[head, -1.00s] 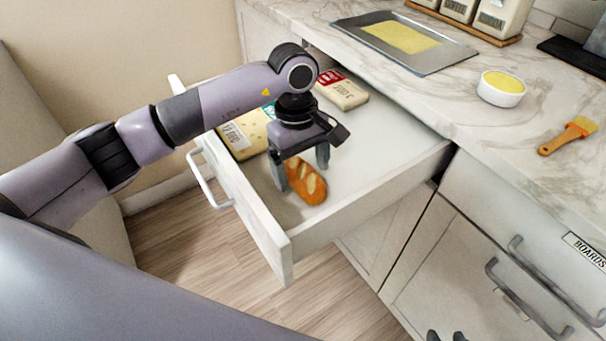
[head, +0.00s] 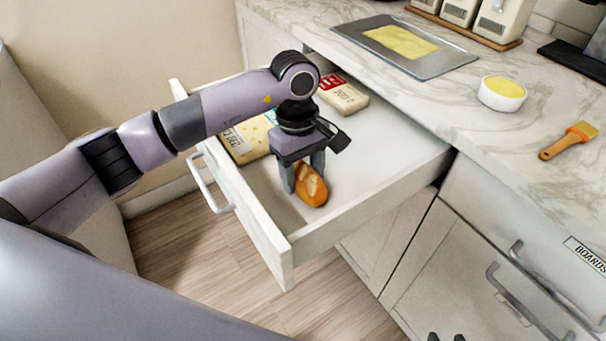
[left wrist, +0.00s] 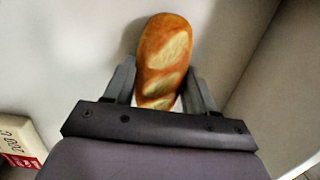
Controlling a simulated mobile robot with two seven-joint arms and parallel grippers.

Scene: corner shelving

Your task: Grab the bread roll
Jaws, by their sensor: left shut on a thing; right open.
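The bread roll (head: 311,188) is oval and golden brown with pale scored patches. It is inside the open drawer (head: 378,182), near the front right corner. My left gripper (head: 303,182) is above it, pointing down, with its fingers shut on the roll's two sides. In the left wrist view the roll (left wrist: 163,60) lies between the two fingers (left wrist: 160,90), its far end sticking out beyond them. The roll's near end is hidden by the gripper body. At the bottom edge of the head view, dark tips (head: 446,338) show, probably my right gripper, mostly cut off.
Packages (head: 245,142) lie at the drawer's left, and another with a red label (head: 343,95) at its back. The marble counter holds a tray (head: 437,62), a white bowl (head: 501,95) and a brush (head: 568,141). The drawer's right half is clear.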

